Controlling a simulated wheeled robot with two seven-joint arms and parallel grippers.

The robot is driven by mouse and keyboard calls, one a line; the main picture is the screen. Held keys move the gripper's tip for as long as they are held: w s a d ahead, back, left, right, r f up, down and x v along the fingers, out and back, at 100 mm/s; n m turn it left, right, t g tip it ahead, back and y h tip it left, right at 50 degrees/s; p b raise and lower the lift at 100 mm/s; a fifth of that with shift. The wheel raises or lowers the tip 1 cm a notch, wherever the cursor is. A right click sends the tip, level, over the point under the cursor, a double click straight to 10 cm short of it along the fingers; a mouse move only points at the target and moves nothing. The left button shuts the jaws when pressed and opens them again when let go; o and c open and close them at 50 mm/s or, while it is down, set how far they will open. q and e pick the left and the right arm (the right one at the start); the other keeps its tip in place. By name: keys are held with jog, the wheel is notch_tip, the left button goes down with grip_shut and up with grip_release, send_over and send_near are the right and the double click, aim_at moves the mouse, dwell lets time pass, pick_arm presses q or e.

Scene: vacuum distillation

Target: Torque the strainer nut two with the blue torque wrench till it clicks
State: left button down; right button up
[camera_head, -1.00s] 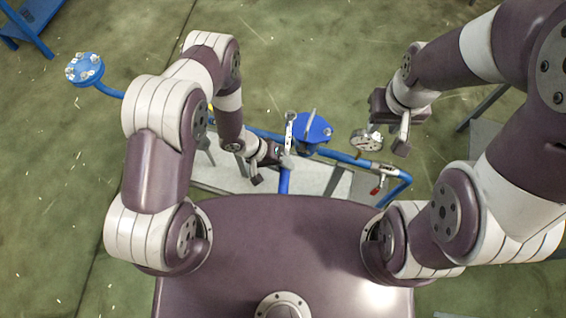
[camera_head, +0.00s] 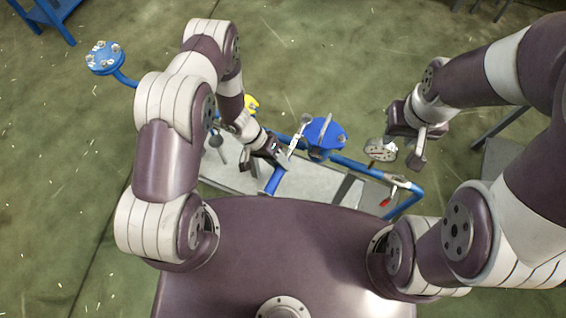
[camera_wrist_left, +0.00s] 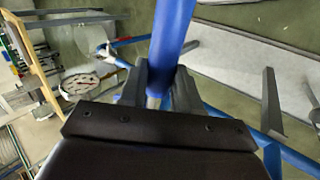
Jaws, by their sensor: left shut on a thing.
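My left gripper (camera_head: 277,157) is shut on the blue torque wrench (camera_head: 273,182). Its blue handle also shows between the fingers in the left wrist view (camera_wrist_left: 172,38). The wrench's silver shaft slants up and right to its head at the left rim of the blue strainer flange (camera_head: 325,132). The nut under the head is hidden, and whether the head is seated cannot be told. My right gripper (camera_head: 402,150) is right of the flange, near a round dial gauge (camera_head: 381,149); only one finger shows clearly.
A blue pipe (camera_head: 350,163) runs past the flange, with a red-handled valve (camera_head: 387,200) on its right part. A second blue flange (camera_head: 105,57) with several bolts stands at the upper left. A grey bench surface (camera_head: 312,184) lies below. A yellow part (camera_head: 251,103) is behind my left arm.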

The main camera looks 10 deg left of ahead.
pick_arm(q)
jog(key=shift+w+a+m+g, duration=0.2)
jog(key=shift+a+m, duration=0.1)
jog(key=shift+a, duration=0.1)
jog(key=shift+w+a+m+g, duration=0.2)
jog(key=shift+a+m, duration=0.1)
jog(key=shift+a, duration=0.1)
jog(key=w+a+m, duration=0.1)
jog(key=a+m+g+y+b, duration=0.1)
jog(key=shift+w+a+b, duration=0.3)
jog(key=shift+w+a, duration=0.05)
jog(key=shift+w+a+m+g+y+b, duration=0.4)
jog(key=shift+w+a+m+g+b, duration=0.1)
jog(key=shift+w+a+m+b, duration=0.6)
